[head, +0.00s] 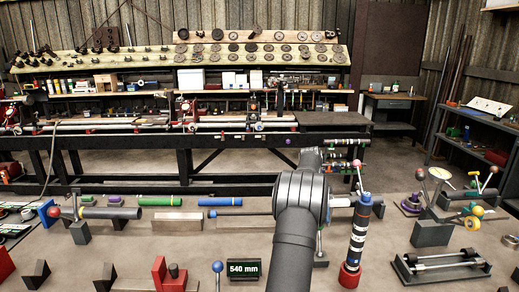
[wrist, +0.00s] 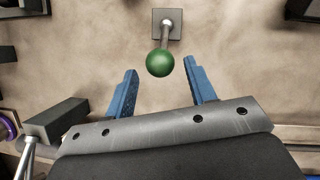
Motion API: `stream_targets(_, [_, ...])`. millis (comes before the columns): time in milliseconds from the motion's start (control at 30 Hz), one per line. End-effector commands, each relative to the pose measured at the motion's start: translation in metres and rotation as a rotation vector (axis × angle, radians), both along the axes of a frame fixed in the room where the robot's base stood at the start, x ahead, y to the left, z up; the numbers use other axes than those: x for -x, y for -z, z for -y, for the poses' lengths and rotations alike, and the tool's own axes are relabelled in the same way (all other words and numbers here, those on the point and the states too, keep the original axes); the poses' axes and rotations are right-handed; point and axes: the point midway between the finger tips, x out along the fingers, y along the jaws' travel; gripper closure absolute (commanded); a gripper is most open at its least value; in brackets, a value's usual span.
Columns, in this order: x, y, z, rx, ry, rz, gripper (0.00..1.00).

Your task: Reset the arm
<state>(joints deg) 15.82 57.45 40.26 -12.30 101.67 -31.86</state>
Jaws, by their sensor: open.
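My gripper (wrist: 161,76) is open, with its two blue fingers spread apart and nothing held between them. In the wrist view a green ball (wrist: 160,62) on a grey rod stands just ahead of the gap between the fingertips. The rod rises from a square dark base (wrist: 156,22). I cannot tell how far below the fingers the ball is. In the head view my dark arm (head: 298,205) reaches forward over the middle of the bench, and its own links hide the gripper there.
On the bench (head: 240,228), a banded dark shaft (head: 358,235) stands upright in a red base right of my arm. A "540 mm" sign (head: 244,269) and a blue-balled rod (head: 217,268) stand at the front. A shaft cradle (head: 440,265) lies front right. A lathe bench stands behind.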

Motion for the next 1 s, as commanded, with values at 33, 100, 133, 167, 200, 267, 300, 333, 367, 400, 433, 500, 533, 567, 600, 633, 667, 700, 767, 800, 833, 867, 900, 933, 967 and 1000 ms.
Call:
stream_targets(33, [0.004,0.007,0.001,-0.001,0.001,-0.002,0.49])
stream_targets(100, [0.008,0.016,0.002,-0.001,0.001,-0.002,0.49])
stream_targets(133, [0.009,0.020,0.002,-0.001,0.000,0.000,0.49])
stream_targets(167, [0.010,0.023,0.003,-0.001,-0.001,-0.001,0.49])
stream_targets(200, [0.012,0.027,0.003,-0.001,-0.001,0.000,0.49])
stream_targets(267, [0.013,0.028,0.003,0.000,-0.001,0.008,0.49])
stream_targets(300, [0.013,0.027,0.003,-0.001,0.000,0.014,0.49])
stream_targets(333, [0.013,0.027,0.003,-0.001,-0.001,0.018,0.49])
stream_targets(367, [0.014,0.027,0.003,0.000,0.000,0.022,0.49])
stream_targets(400, [0.014,0.027,0.003,-0.001,0.000,0.025,0.49])
stream_targets(433, [0.014,0.027,0.003,-0.001,-0.001,0.026,0.49])
stream_targets(500, [0.014,0.027,0.003,-0.001,-0.001,0.027,0.49])
stream_targets(533, [0.014,0.027,0.003,-0.001,-0.001,0.027,0.49])
stream_targets(567, [0.014,0.027,0.003,-0.001,-0.001,0.027,0.49])
stream_targets(600, [0.014,0.027,0.003,-0.001,-0.001,0.027,0.49])
stream_targets(633, [0.014,0.027,0.003,-0.001,-0.001,0.027,0.49])
stream_targets(667, [0.014,0.027,0.003,-0.001,-0.001,0.027,0.49])
stream_targets(700, [0.014,0.027,0.003,-0.001,-0.001,0.027,0.49])
stream_targets(767, [0.013,0.027,0.003,0.000,-0.001,0.025,0.49])
stream_targets(800, [0.013,0.027,0.003,-0.001,0.000,0.023,0.49])
stream_targets(833, [0.012,0.026,0.003,0.000,-0.001,0.020,0.49])
stream_targets(867, [0.012,0.026,0.003,0.000,-0.001,0.016,0.49])
stream_targets(900, [0.011,0.025,0.003,0.000,-0.001,0.010,0.49])
stream_targets(933, [0.009,0.025,0.002,0.000,-0.001,0.005,0.49])
stream_targets(967, [0.008,0.023,0.002,0.000,-0.001,-0.001,0.49])
stream_targets(1000, [0.005,0.016,0.002,0.001,-0.001,0.003,0.49])
